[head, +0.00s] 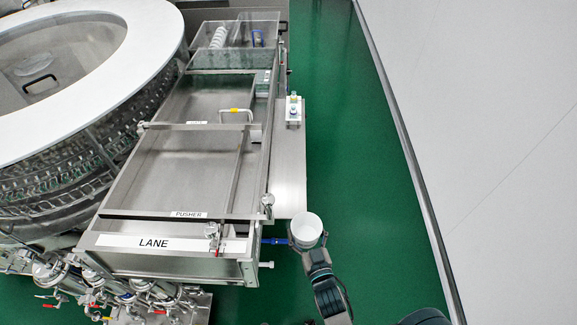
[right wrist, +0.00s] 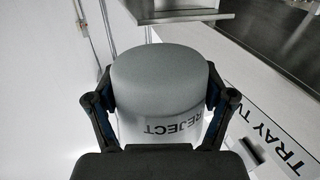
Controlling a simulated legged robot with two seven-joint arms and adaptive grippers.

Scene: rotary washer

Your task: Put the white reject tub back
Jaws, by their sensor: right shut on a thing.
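The white reject tub (head: 307,228) is in the air at the right of the lane's near end, above the green floor in the head view. Its round opening faces up toward the head camera. My right gripper (head: 310,246) is shut on the tub from the near side. In the right wrist view the tub (right wrist: 160,80) sits between both fingers of the gripper (right wrist: 158,92), and its REJECT label reads upside down. My left gripper is not in view.
The steel lane (head: 165,243) with its PUSHER bar (head: 190,214) lies left of the tub. A blue bar (head: 272,241) sticks out between lane and tub. A narrow side shelf (head: 288,180) holds small bottles (head: 293,110). Green floor (head: 370,220) is clear at right, before a white wall.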

